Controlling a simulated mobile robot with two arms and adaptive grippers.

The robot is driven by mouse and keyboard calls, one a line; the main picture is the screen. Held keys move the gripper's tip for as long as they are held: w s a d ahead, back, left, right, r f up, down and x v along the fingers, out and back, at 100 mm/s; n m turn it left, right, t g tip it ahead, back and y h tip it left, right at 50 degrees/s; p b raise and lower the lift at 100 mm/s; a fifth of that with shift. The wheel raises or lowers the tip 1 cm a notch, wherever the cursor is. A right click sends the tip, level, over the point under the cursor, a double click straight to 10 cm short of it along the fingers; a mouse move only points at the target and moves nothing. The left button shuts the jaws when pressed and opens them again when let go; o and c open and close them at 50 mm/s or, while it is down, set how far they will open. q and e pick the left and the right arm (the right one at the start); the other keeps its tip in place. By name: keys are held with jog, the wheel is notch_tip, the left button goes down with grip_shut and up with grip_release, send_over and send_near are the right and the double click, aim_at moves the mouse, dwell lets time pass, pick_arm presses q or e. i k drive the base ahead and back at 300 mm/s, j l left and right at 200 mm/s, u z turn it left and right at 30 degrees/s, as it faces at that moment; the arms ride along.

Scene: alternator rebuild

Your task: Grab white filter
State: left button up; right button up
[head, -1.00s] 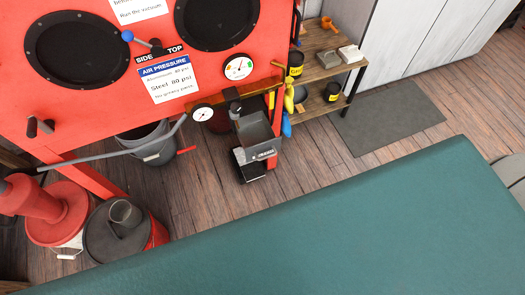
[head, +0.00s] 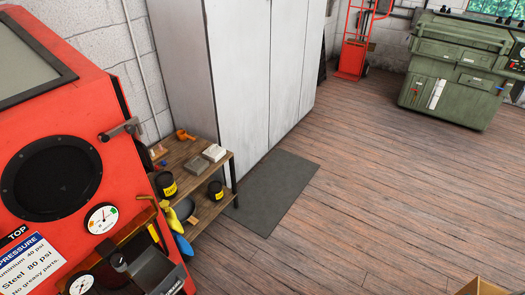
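A small off-white block (head: 214,153) lies on the top of a low wooden shelf (head: 176,152) beside the red blast cabinet. I cannot tell whether it is the white filter. A grey block (head: 195,167) lies next to it, nearer to me. No other thing in view looks clearly like a white filter. Neither of my grippers is in view.
The red blast cabinet (head: 115,161) fills the left side. A tall pale locker (head: 240,75) stands behind the shelf. A dark mat (head: 276,195) lies before it. A red hand truck (head: 352,56) and a green machine (head: 455,75) stand farther back. The wooden floor (head: 370,190) between is clear.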

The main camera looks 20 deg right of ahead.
aim_at(214, 153)
jog(key=z, duration=0.2)
jog(key=i+l+u, duration=0.1)
jog(key=u, duration=0.4)
jog(key=i+l+u, duration=0.1)
jog(key=u, duration=0.4)
jog(key=i+l+u, duration=0.1)
jog(key=u, duration=0.35)
jog(key=i+l+u, duration=0.15)
jog(key=l+u, duration=0.2)
jog(key=l, duration=0.65)
jog(key=l+u, duration=0.4)
jog(key=l, duration=0.65)
jog(key=k+l+u, duration=0.1)
jog(key=l+u, duration=0.25)
jog(key=l, duration=0.7)
